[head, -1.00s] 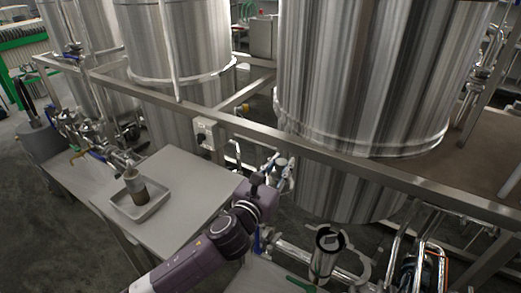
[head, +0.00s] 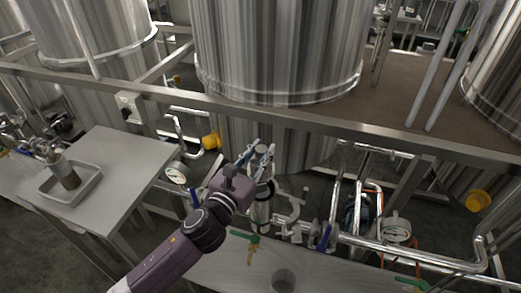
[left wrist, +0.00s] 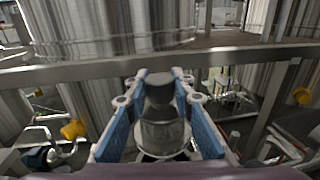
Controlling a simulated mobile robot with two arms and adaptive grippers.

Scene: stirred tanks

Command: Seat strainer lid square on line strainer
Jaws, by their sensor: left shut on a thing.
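My left gripper (head: 262,150) is shut on the strainer lid. In the left wrist view the lid (left wrist: 160,92) shows a dark grey knob between the blue finger pads, with a shiny metal part below it. The line strainer (head: 262,208) is an upright metal body with a dark rim on the pipework, just below the gripper in the head view. The gripper and forearm partly hide its top. I cannot tell whether the lid touches the strainer. My right gripper is in neither view.
A swing clamp or bracket (head: 292,205) stands right of the strainer. A green-handled valve (head: 248,238) and a blue-handled valve (head: 324,236) are close by. A frame rail (head: 300,117) runs behind. A side table (head: 115,165) with a tray (head: 88,187) is at left.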

